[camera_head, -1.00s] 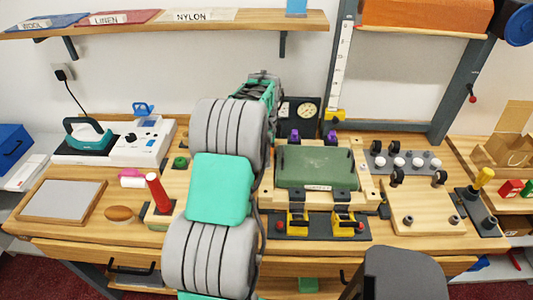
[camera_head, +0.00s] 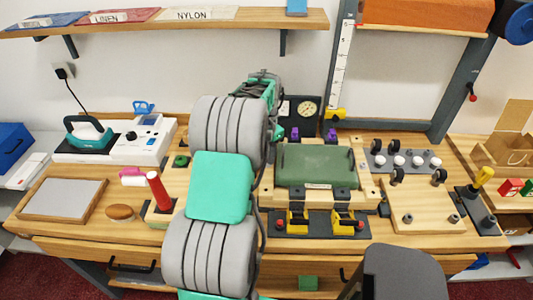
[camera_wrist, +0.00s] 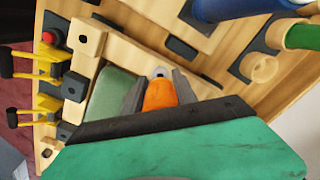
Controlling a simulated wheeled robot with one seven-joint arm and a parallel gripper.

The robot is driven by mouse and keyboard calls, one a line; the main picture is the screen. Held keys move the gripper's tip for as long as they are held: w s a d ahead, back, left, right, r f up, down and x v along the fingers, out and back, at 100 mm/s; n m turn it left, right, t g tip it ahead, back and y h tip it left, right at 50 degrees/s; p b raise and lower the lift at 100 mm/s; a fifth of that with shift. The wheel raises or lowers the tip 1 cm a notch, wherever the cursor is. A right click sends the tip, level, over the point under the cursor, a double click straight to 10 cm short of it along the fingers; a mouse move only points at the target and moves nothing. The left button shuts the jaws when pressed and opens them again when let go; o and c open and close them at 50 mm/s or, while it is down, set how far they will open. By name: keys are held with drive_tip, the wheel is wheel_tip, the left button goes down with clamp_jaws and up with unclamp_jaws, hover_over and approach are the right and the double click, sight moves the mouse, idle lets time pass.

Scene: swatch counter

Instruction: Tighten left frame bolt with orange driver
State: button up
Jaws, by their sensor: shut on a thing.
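My gripper (camera_wrist: 160,92) is shut on the orange driver (camera_wrist: 160,97), with one grey finger on each side of its orange body. A small round grey metal piece shows just beyond the orange part; I cannot tell whether it belongs to the driver or to a bolt. The green panel (camera_head: 312,160) lies in its wooden frame (camera_head: 369,188) at the middle of the bench, and it also shows beside the left finger in the wrist view (camera_wrist: 112,94). In the head view my arm hides the gripper, the driver and the frame's left side. I cannot make out the left bolt.
Two yellow-handled clamps (camera_head: 297,222) stand at the panel's front edge. Purple knobs (camera_head: 331,134) and a gauge (camera_head: 307,109) are behind it. A red cylinder (camera_head: 159,190) stands left of my arm. A yellow-handled tool (camera_head: 483,177) stands at the far right.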

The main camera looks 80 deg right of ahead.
clamp_jaws()
drive_tip(key=m, duration=0.6)
drive_tip(key=shift+d+m, duration=0.1)
drive_tip(key=shift+m, duration=0.2)
drive_tip(key=m, duration=0.8)
drive_tip(key=shift+d, duration=0.2)
drive_tip(key=o, duration=0.8)
unclamp_jaws()
drive_tip(key=shift+p, duration=0.3)
